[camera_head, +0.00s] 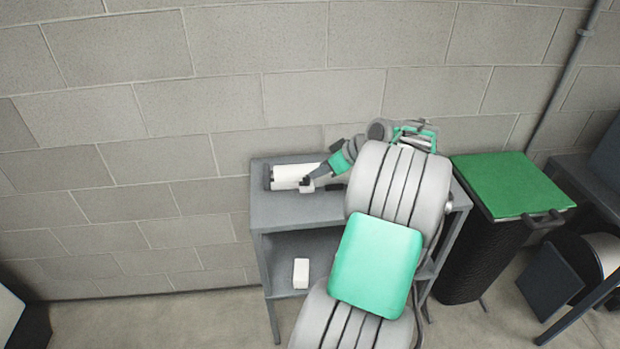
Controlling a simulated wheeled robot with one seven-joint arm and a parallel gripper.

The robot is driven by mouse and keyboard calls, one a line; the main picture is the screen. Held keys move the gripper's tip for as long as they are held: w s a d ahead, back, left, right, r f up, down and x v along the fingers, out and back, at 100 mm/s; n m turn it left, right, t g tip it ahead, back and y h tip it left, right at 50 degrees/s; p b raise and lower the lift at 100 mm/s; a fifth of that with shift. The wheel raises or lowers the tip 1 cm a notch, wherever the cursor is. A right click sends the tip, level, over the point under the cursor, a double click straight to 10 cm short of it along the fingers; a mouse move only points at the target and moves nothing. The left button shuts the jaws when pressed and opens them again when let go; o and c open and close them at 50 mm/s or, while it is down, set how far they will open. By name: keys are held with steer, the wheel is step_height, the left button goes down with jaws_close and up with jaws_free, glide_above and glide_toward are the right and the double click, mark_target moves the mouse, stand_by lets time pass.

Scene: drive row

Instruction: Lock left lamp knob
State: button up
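A white cylinder with a dark left end, perhaps the lamp (288,172), lies on its side on the top of a grey shelf unit (290,212). The dark end piece (267,177) at its left could be the left knob, but it is too small to tell or to see whether it is locked. My arm reaches over the unit from the front right and bends down to the left. My gripper (308,184) is at the right front part of the cylinder, close to it or touching. Its fingers are too small to read as open or shut. My arm hides the right part of the unit's top.
A small white block (301,273) stands on the lower shelf. A dark bin with a green lid (512,184) stands right of the unit, with dark furniture (550,283) beyond. A block wall (150,150) is close behind.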

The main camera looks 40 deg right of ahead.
mark_target(307, 177)
steer(key=x, duration=0.2)
steer(key=p+x, duration=0.1)
steer(key=x, duration=0.2)
steer(key=d+x, duration=0.1)
steer(key=x, duration=0.1)
steer(key=shift+w+a+f, duration=0.1)
steer(key=shift+w+f, duration=0.05)
steer(key=shift+f, duration=0.1)
steer(key=shift+c, duration=0.2)
jaws_close()
